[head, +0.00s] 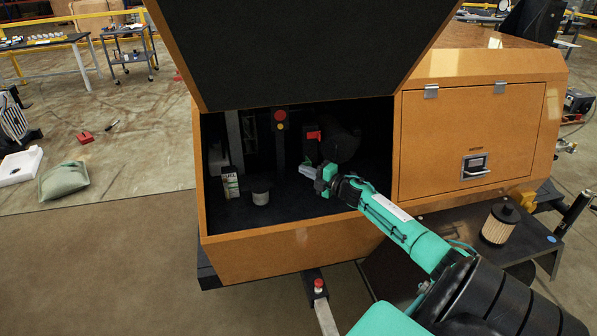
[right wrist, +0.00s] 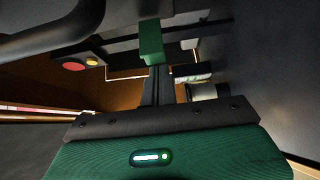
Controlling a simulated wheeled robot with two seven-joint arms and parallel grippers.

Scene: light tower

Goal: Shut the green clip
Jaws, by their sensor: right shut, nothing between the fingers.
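The green clip (right wrist: 151,42) shows in the right wrist view as a small green block at the top middle, just beyond my fingertips. I cannot tell whether it is open or shut, or whether the fingers touch it. I cannot pick it out in the head view. My right gripper (head: 303,169) reaches into the open compartment of the orange light tower housing (head: 270,252). In the right wrist view its dark fingers (right wrist: 156,78) are shut and empty, pointing at the clip. My left gripper is out of view.
A raised black-lined lid (head: 300,45) hangs over the compartment. Inside are a red and a yellow knob (head: 280,116), a red part (head: 313,135), a grey cylinder (head: 261,191) and a white-labelled box (head: 230,182). A closed orange door (head: 465,130) is at right.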

